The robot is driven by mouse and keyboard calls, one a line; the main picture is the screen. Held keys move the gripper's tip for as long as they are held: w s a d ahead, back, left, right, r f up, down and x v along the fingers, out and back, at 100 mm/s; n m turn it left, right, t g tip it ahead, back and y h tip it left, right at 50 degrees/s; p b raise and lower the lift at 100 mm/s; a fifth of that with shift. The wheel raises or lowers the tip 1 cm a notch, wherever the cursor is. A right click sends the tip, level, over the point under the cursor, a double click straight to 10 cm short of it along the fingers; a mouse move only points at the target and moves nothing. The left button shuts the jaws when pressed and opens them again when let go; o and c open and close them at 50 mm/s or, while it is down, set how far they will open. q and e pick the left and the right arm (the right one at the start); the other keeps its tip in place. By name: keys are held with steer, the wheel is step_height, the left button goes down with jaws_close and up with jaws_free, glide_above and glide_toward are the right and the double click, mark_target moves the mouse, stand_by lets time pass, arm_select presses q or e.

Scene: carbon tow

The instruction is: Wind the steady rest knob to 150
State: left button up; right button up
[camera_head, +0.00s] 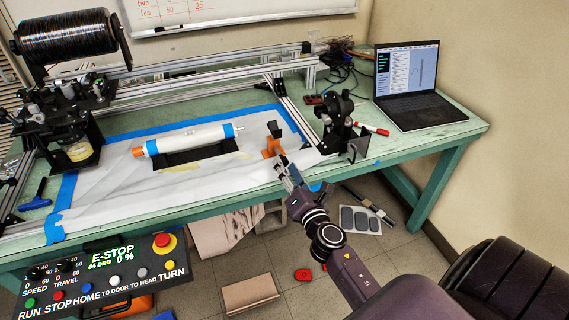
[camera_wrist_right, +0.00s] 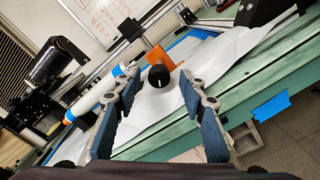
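The steady rest is an orange bracket (camera_head: 271,147) near the front edge of the bench, right of the white tube (camera_head: 190,138). In the right wrist view the bracket (camera_wrist_right: 158,57) stands behind a round black knob (camera_wrist_right: 158,78) with a short white mark on its face. My right gripper (camera_head: 282,165) is at the bench's front edge, close to the bracket. In the right wrist view its two fingers (camera_wrist_right: 159,92) are spread, with the knob between and beyond them; I cannot tell whether they touch it. No scale number is readable. My left gripper is out of view.
A control panel (camera_head: 105,272) at lower left reads E-STOP, 84 DEG, 0 %. A black stand (camera_head: 338,122) and a laptop (camera_head: 412,85) are right of the bracket. A black spool (camera_head: 66,36) is at upper left. A red-handled tool (camera_head: 372,129) lies by the laptop.

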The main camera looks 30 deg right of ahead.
steer(key=v, duration=0.5)
steer(key=shift+s+r, duration=0.1)
steer(key=shift+s, duration=0.3)
steer(key=s+a+f+m+g+y, duration=0.1)
steer(key=s+a+f+m+g, duration=0.2)
steer(key=f, duration=0.8)
steer(key=s+a+f+m+g+y, duration=0.15)
steer(key=s+f+m, duration=0.25)
steer(key=f, duration=0.7)
steer(key=s+a+f+m+g+y, duration=0.1)
steer(key=s+a+f+m+g, duration=0.25)
steer(key=f, duration=0.75)
steer(key=s+a+f+m+g, duration=0.3)
steer(key=s+f+m, duration=0.3)
steer(key=s+f, duration=0.7)
steer(key=s+f+m+g, duration=0.2)
steer(key=s+f+m, duration=0.1)
steer(key=s, duration=0.7)
steer(key=s+a+f+m+g, duration=0.1)
steer(key=s+f+m+g, duration=0.2)
steer(key=s, duration=0.8)
step_height(320, 180, down, 2)
steer(key=shift+a+f+y, duration=0.1)
steer(key=shift+a+y, duration=0.1)
steer(key=shift+y, duration=0.25)
